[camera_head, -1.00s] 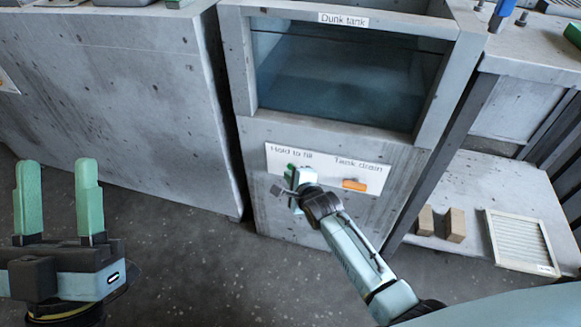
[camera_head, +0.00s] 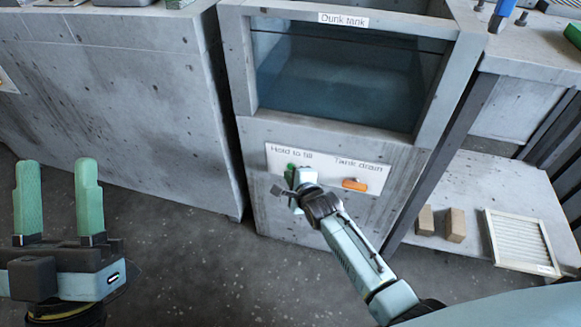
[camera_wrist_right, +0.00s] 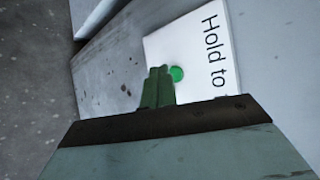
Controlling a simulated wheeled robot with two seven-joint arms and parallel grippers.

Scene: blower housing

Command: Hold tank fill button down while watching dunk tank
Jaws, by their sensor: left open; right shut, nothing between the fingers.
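The dunk tank (camera_head: 340,85) is a grey concrete box with a labelled window, and bluish water shows behind it. On the white panel (camera_head: 335,177) below, the green fill button (camera_head: 289,167) sits under "Hold to fill". It also shows in the right wrist view (camera_wrist_right: 177,74). My right gripper (camera_head: 293,177) is shut and empty at the button. In the right wrist view its green fingertips (camera_wrist_right: 158,70) overlap the button's edge; I cannot tell whether they press it. My left gripper (camera_head: 57,165) is open and empty at the lower left, away from the tank.
An orange tank drain control (camera_head: 354,185) is on the same panel, right of my right gripper. A concrete counter (camera_head: 120,110) stands left of the tank. A low shelf at right holds two brown blocks (camera_head: 440,222) and a slatted filter (camera_head: 520,240). The floor in front is clear.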

